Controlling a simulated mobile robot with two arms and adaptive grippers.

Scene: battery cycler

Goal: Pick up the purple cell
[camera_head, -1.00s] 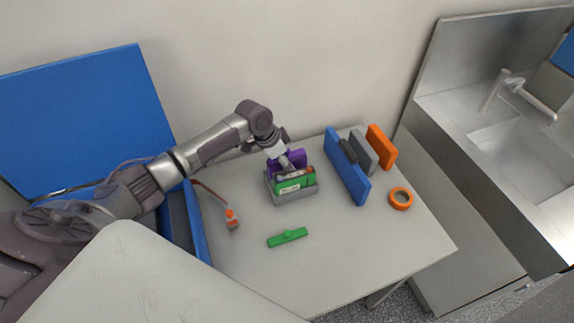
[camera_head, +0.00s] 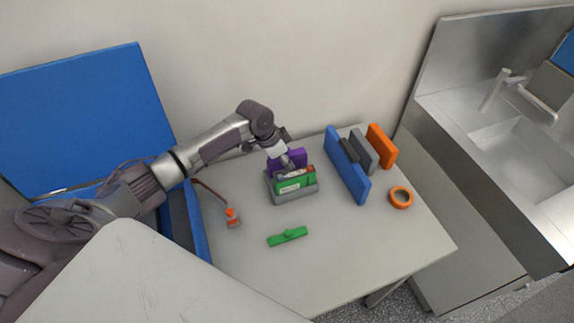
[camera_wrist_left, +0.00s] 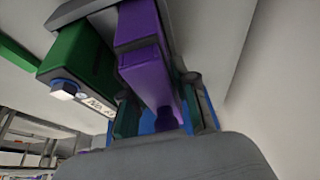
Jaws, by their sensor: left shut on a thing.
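The purple cell (camera_head: 297,156) stands in the grey tray (camera_head: 295,198) on the table, behind the green cell (camera_head: 293,184). My left gripper (camera_head: 283,166) reaches down over the tray and is shut on the purple cell. In the left wrist view the purple cell (camera_wrist_left: 150,60) lies between the fingers of the left gripper (camera_wrist_left: 165,118), with the green cell (camera_wrist_left: 85,65) beside it on the left. The gripper partly hides the purple cell in the head view. My right gripper is not in view.
A blue slab (camera_head: 346,168), a grey slab (camera_head: 365,152) and an orange slab (camera_head: 381,147) stand right of the tray. An orange ring (camera_head: 401,197), a green piece (camera_head: 288,236) and an orange-tipped connector (camera_head: 232,216) lie nearby.

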